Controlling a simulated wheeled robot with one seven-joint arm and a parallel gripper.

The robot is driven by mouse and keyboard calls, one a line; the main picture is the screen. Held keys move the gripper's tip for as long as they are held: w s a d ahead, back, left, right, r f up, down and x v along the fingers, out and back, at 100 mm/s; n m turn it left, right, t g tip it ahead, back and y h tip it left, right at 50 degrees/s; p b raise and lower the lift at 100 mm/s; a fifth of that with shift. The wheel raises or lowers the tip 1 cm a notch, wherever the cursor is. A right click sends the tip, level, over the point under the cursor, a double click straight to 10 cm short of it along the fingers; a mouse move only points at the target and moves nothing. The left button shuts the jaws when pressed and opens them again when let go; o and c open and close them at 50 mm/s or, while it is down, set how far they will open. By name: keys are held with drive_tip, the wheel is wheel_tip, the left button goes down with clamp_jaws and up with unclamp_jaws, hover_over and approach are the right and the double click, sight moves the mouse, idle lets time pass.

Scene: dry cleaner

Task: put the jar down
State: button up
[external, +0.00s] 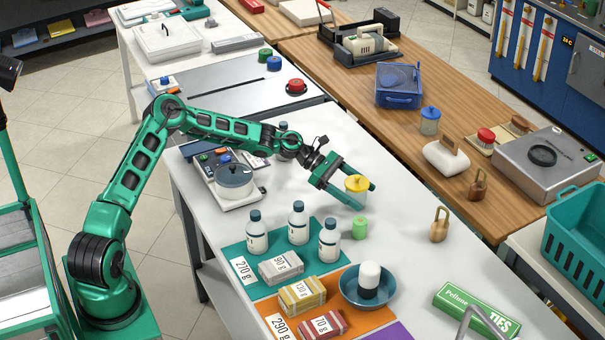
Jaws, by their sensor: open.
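A small clear jar with a yellow lid (356,185) is upright at the white table (395,225), near its far long edge. My gripper (367,196) reaches in from the left, low over the table. Its two green fingers are open, one on each side of the jar. The near finger hides part of the jar's lower body and base, so I cannot tell whether either finger touches it.
A green weight (360,228) stands just in front of the jar. Several white bottles (298,222) stand on a teal mat at the left. A scale (227,190) holding a pot is under my arm. A brass padlock-shaped weight (439,226) stands right. Bare tabletop lies between.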

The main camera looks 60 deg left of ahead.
drive_tip(key=v, duration=0.9)
